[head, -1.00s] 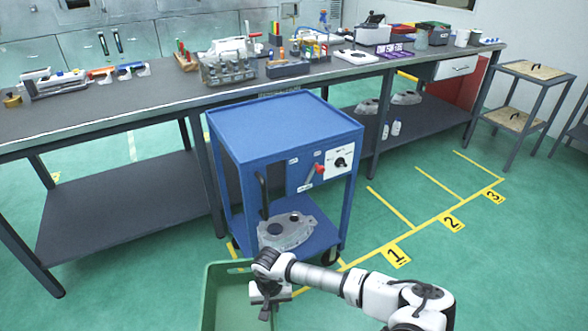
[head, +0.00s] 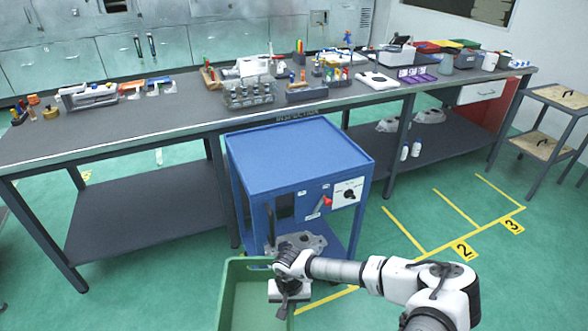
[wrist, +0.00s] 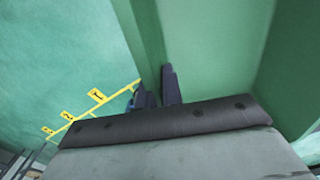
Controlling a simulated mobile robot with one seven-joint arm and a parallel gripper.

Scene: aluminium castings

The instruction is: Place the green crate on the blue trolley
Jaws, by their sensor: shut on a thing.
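The green crate (head: 238,298) is at the bottom of the head view, in front of the blue trolley, partly cut off by the frame's lower edge. My gripper (head: 284,296) is shut on the crate's right wall. In the wrist view my gripper (wrist: 160,88) has its two fingers on either side of the green crate's wall (wrist: 149,45). The blue trolley (head: 296,160) stands beyond the crate, and its top is bare. A grey casting (head: 298,241) lies on its lower shelf, partly hidden by my arm.
A long workbench (head: 180,118) with racks, tools and bins runs behind the trolley. Small wooden-topped stands (head: 562,97) are at the right. Yellow floor lines (head: 405,230) with numbered marks lie on open green floor right of the trolley.

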